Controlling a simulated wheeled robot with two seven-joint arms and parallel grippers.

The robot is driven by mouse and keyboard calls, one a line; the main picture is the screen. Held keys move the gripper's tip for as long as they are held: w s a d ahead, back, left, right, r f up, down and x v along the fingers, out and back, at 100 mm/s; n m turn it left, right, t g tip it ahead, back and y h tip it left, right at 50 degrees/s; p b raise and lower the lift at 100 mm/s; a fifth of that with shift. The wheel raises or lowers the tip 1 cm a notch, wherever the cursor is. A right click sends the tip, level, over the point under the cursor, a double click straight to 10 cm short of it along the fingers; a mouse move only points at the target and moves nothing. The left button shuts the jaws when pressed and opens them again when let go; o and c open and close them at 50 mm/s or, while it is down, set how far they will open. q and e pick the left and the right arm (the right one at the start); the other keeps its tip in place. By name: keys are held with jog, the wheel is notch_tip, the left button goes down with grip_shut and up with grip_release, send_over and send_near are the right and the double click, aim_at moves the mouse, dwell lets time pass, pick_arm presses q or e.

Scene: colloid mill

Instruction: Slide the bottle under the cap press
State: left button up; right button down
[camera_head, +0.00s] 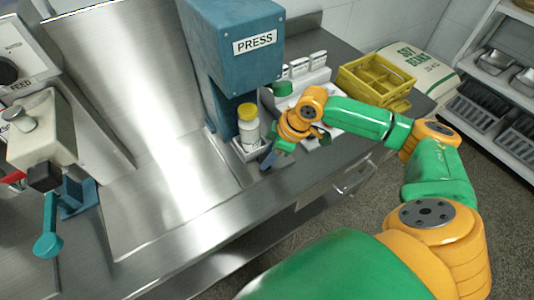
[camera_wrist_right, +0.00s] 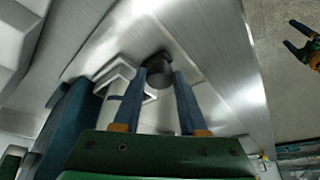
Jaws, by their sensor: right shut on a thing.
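The bottle (camera_head: 248,132) is white with a yellow cap (camera_head: 247,111). It stands upright in a small pale tray (camera_head: 252,154) at the foot of the blue press (camera_head: 232,45). A pale part of the bottle shows in the right wrist view (camera_wrist_right: 114,108). My right gripper (camera_head: 269,160) is at the front right of the tray. In the right wrist view its blue fingers (camera_wrist_right: 165,88) are shut on a dark round knob (camera_wrist_right: 158,68) beside the tray's rim (camera_wrist_right: 112,73). My left gripper (camera_wrist_right: 296,36) shows small at the upper right there, fingers apart and empty.
A rack with white pieces (camera_head: 305,75) and a yellow crate (camera_head: 375,82) stand farther right. A teal lever (camera_head: 48,238) is at the left. The steel counter (camera_head: 165,190) is clear left of the bottle.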

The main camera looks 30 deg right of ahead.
jog(key=shift+d, duration=0.1)
jog(key=c, duration=0.7)
grip_release()
jog(key=shift+o, duration=1.3)
jog(key=shift+d, duration=0.15)
jog(key=v, duration=0.7)
